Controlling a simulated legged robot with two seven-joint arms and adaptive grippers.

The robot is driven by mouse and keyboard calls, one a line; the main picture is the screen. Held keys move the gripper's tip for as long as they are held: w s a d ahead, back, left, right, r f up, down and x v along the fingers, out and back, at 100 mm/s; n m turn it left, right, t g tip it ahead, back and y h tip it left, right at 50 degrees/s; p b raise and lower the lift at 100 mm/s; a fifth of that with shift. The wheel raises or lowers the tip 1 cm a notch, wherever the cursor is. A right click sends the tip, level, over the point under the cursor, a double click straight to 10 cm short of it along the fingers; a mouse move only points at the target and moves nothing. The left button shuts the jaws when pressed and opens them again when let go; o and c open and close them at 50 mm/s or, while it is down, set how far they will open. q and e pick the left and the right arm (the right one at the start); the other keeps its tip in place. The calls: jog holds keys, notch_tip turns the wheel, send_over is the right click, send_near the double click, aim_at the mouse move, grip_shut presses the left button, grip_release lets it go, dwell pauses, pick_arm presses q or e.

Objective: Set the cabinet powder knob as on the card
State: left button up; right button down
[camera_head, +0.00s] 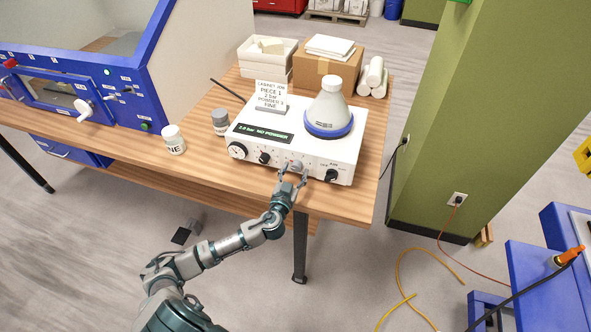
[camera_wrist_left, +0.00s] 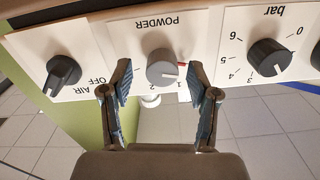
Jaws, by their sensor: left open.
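The job card (camera_head: 270,93) stands on the unit and reads 2 bar, powder 1, fine. The unit's display (camera_head: 262,134) reads "2.0 bar NO POWDER". My left gripper (camera_head: 291,180) is open in front of the panel. Its fingers (camera_wrist_left: 157,72) stand either side of the powder knob, with visible gaps. My right gripper is not in view.
The bar knob (camera_wrist_left: 267,57) and the AIR knob (camera_wrist_left: 63,71) flank the powder knob closely. A powder flask (camera_head: 330,108) stands on the unit. Two jars (camera_head: 174,140) are left of it, beside the blue cabinet (camera_head: 100,85). A cardboard box (camera_head: 325,66) is behind.

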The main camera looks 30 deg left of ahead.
pick_arm(q)
jog(key=shift+w+a+f, duration=0.1)
jog(key=shift+w+a, duration=0.25)
jog(key=shift+w, duration=0.15)
jog(key=shift+c, duration=0.2)
jog(key=shift+d, duration=0.15)
grip_shut()
